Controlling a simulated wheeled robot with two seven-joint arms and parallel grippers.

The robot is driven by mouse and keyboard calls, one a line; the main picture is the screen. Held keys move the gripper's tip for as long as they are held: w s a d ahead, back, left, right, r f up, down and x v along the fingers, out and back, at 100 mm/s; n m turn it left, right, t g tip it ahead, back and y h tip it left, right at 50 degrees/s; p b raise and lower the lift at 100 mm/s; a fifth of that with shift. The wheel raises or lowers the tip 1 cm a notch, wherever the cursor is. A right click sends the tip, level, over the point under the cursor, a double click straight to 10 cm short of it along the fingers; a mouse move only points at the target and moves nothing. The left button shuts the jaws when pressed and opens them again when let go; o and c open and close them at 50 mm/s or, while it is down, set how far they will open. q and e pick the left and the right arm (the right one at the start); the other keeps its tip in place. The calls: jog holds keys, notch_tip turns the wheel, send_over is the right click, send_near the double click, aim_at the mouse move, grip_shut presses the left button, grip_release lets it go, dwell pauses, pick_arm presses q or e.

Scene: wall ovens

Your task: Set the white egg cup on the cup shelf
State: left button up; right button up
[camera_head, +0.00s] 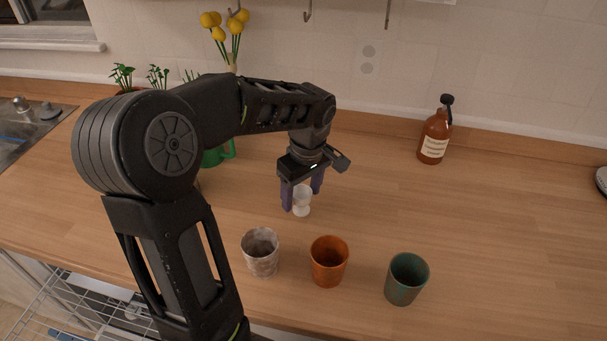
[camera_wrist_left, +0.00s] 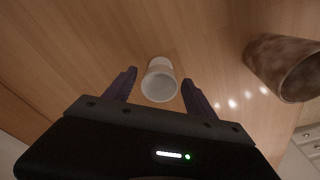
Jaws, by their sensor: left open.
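The white egg cup (camera_head: 302,200) stands upright on the wooden counter. My left gripper (camera_head: 301,196) is open and lowered over it, with its two dark fingers on either side of the cup. In the left wrist view, the egg cup (camera_wrist_left: 160,80) shows between the open fingertips (camera_wrist_left: 158,84), with gaps on both sides. I cannot tell whether a finger touches it. No shelf holding cups shows clearly; a white wire rack (camera_head: 62,300) sits low at the left. My right gripper is not in view.
A marbled cup (camera_head: 261,252), an orange cup (camera_head: 329,262) and a green cup (camera_head: 406,279) stand near the counter's front edge. A brown bottle (camera_head: 433,137) stands at the back right. A green mug, plants and yellow flowers are behind my left arm.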

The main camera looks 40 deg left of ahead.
aim_at(306, 196)
pick_arm(q)
notch_tip(306, 196, up, 12)
jog(key=d, duration=0.1)
jog(key=shift+d+b, duration=0.25)
jog(key=shift+b, duration=0.05)
jog(key=shift+o, duration=0.4)
jog(key=shift+s+f, duration=0.15)
jog(key=shift+f, duration=0.05)
